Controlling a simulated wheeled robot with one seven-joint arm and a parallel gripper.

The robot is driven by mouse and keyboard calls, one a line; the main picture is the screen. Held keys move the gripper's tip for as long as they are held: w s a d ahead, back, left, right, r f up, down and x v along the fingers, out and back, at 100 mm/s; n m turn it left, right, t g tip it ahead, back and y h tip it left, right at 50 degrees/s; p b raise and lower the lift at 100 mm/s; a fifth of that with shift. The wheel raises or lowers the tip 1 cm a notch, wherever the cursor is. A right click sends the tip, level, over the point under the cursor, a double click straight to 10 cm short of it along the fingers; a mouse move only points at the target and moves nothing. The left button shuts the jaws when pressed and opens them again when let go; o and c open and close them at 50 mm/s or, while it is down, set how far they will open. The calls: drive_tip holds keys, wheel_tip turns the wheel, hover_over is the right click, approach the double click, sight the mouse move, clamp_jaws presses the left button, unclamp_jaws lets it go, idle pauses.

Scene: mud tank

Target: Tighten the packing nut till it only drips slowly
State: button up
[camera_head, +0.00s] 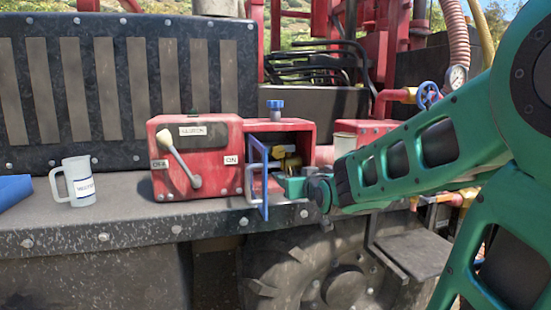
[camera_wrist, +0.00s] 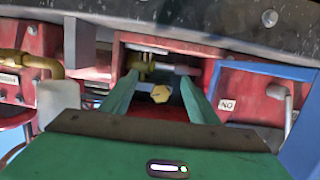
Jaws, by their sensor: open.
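A yellow brass hex nut (camera_wrist: 160,94), apparently the packing nut, shows between my fingers in the wrist view. Brass fittings (camera_head: 291,162) show inside the open compartment of the red box (camera_head: 222,131) in the head view. My gripper (camera_wrist: 158,78) is open, with one green finger on each side of the nut. I cannot tell whether either finger touches it. In the head view my gripper (camera_head: 288,186) reaches in at the compartment's front from the right. No drip can be made out.
The blue door (camera_head: 260,185) stands open, left of my gripper in the head view. The red box has a lever (camera_head: 184,165) between OFF and ON labels. A labelled mug (camera_head: 76,181) stands left on the grey deck (camera_head: 125,207). A blue knob (camera_head: 275,105) tops the box.

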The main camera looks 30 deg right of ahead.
drive_tip(key=t, duration=0.2)
approach(277, 154)
drive_tip(key=s, duration=0.1)
drive_tip(key=x, duration=1)
drive_tip(key=shift+w+d, duration=0.2)
drive_tip(key=shift+w, duration=0.1)
drive_tip(key=shift+c, duration=0.2)
drive_tip(key=c, duration=1)
drive_tip(key=shift+a, duration=0.15)
